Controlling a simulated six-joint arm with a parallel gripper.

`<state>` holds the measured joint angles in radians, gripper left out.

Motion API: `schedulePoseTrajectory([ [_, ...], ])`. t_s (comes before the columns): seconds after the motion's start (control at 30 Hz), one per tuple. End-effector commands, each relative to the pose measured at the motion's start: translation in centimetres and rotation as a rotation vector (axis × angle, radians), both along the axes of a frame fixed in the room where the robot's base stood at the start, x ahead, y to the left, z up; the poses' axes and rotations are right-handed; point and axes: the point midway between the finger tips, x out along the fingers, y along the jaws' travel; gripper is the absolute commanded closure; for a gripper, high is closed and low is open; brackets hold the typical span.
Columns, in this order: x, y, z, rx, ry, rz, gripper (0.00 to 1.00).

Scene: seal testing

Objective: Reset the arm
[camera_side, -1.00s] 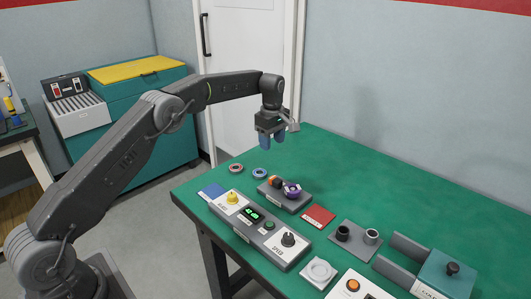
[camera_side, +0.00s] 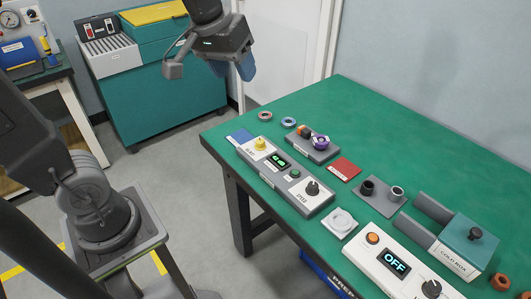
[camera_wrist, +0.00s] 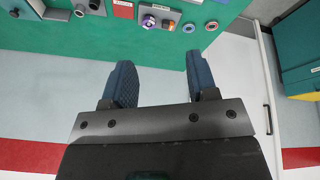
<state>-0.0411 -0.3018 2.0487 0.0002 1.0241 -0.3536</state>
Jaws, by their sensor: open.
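My gripper (camera_side: 233,70) is raised at the top of the side view, above the floor and left of the green table (camera_side: 390,130). Its two blue fingers are apart with nothing between them. In the wrist view my gripper (camera_wrist: 158,75) also shows open and empty, with the green table (camera_wrist: 60,110) beyond the fingers. It touches nothing. The upper part of my arm is cut off by the top edge of the side view.
A grey control box (camera_side: 285,176) with a yellow knob, a small block with a purple part (camera_side: 320,142), two rings, a red card (camera_side: 343,169), a grey holder (camera_side: 381,195), a cold box (camera_side: 470,243) and a white unit (camera_side: 398,264) reading OFF stand on the table. Teal cabinets (camera_side: 165,90) stand behind.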

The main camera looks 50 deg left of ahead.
Motion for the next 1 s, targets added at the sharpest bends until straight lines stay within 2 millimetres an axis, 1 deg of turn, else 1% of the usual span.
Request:
schedulePoseTrajectory([
  [0.03,-2.3,-0.3,-0.4,0.021,-0.022,-0.059,0.47],
  [0.1,-4.8,-0.7,-1.3,0.052,-0.048,-0.138,0.47],
  [0.2,-7.7,-1.0,-2.8,0.092,-0.079,-0.234,0.47],
  [0.33,-10.1,-1.2,-4.4,0.131,-0.106,-0.32,0.47],
  [0.4,-10.8,-1.3,-4.9,0.143,-0.113,-0.346,0.47],
  [0.5,-11.2,-1.3,-5.3,0.151,-0.118,-0.364,0.47],
  [1.0,-11.2,-1.3,-5.3,0.15,-0.117,-0.363,0.47],
])
